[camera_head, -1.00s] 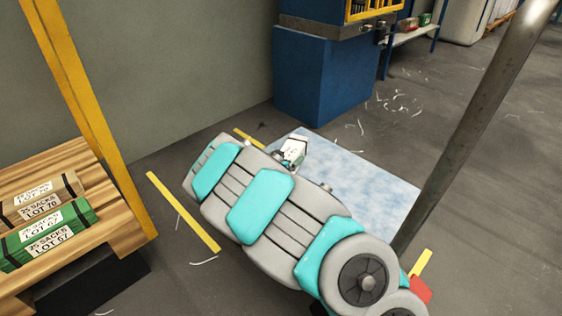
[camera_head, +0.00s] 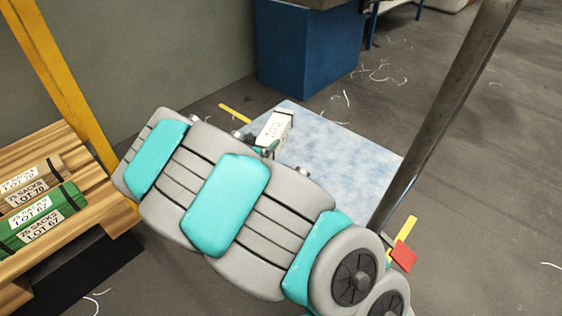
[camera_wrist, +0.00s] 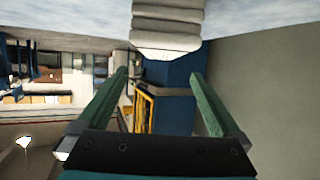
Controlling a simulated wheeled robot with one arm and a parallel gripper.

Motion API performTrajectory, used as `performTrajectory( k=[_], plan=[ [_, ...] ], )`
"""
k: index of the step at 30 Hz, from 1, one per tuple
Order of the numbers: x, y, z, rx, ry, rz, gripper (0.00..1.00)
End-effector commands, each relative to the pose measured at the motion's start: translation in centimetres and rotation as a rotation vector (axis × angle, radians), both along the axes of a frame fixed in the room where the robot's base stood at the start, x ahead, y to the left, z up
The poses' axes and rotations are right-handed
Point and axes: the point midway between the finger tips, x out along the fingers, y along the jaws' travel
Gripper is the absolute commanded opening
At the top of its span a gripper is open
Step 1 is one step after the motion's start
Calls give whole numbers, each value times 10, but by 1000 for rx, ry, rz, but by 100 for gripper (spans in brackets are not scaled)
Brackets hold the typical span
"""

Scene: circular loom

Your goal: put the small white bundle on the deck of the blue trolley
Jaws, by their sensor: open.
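The small white bundle (camera_head: 274,128) lies on the pale blue, mottled deck (camera_head: 345,165) near its far left edge. In the wrist view, which looks upside down, the bundle (camera_wrist: 166,28) shows at top centre against the deck (camera_wrist: 65,18). My gripper (camera_wrist: 160,74) is open, its two green fingers spread wide with nothing between them. The bundle is beyond the fingertips and looks apart from them. In the head view my arm hides most of the gripper and the near side of the deck.
A grey metal post (camera_head: 440,120) rises at the deck's right corner, with a red piece (camera_head: 403,255) beside it. A blue cabinet (camera_head: 308,52) stands behind. A wooden pallet (camera_head: 85,185) with labelled green and brown bundles is at left, beside a yellow post (camera_head: 62,85).

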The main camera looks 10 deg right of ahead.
Motion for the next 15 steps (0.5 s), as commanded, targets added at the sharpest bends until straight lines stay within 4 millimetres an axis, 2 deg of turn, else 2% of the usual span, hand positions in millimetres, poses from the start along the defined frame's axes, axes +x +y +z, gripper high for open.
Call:
performTrajectory(
  k=[5,10,15],
  plan=[
    [0,1,1,15,11,8,100],
    [-5,6,9,121,95,73,100],
    [-35,20,22,279,261,196,100]
  ],
)
